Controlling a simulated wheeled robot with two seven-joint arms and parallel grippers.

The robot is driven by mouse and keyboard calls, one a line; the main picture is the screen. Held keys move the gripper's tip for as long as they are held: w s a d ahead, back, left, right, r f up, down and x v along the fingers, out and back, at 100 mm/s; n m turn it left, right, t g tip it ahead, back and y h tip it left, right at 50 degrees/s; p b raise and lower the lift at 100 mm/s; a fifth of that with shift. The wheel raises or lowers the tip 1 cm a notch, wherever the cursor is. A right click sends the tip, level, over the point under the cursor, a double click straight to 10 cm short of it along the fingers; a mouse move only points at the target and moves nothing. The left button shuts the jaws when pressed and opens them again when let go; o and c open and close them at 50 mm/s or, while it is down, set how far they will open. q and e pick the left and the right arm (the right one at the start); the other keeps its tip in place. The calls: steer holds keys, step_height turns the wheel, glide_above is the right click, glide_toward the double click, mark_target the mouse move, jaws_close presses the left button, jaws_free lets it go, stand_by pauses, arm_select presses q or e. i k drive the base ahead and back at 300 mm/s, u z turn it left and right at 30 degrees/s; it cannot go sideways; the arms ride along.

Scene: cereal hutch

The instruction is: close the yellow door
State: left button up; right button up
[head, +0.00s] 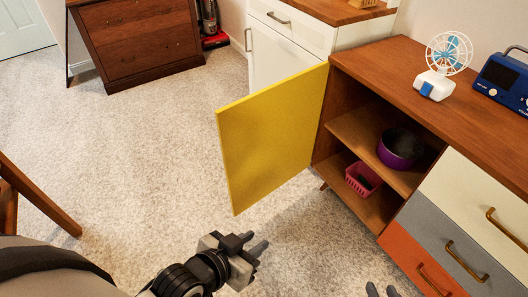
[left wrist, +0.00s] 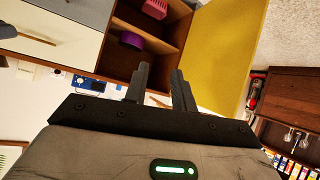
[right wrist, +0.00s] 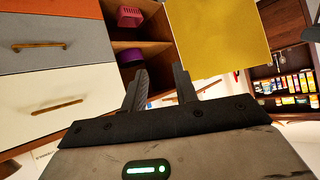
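The yellow door (head: 272,135) of the wooden hutch (head: 345,72) stands wide open, swung out to the left of the open compartment. It also shows in the left wrist view (left wrist: 228,50) and the right wrist view (right wrist: 217,45). My left gripper (head: 262,243) is below the door in the head view, apart from it, with its fingers spread and empty. My right gripper (head: 382,290) shows only its fingertips at the bottom edge, in front of the drawers. Its fingers are apart and empty in the right wrist view (right wrist: 160,85).
A purple bowl (head: 400,148) sits on the compartment's shelf and a pink basket (head: 362,179) below. A fan (head: 442,68) and blue radio (head: 503,80) stand on top. White, grey and orange drawers (head: 468,210) are at right. Carpet (head: 150,150) left of the door is clear.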

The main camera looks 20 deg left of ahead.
mark_target(266, 136)
steer(key=u, duration=2)
steer(key=i, duration=2.9)
steer(key=z, duration=5.35)
steer(key=k, duration=0.45)
steer(key=u, duration=0.95)
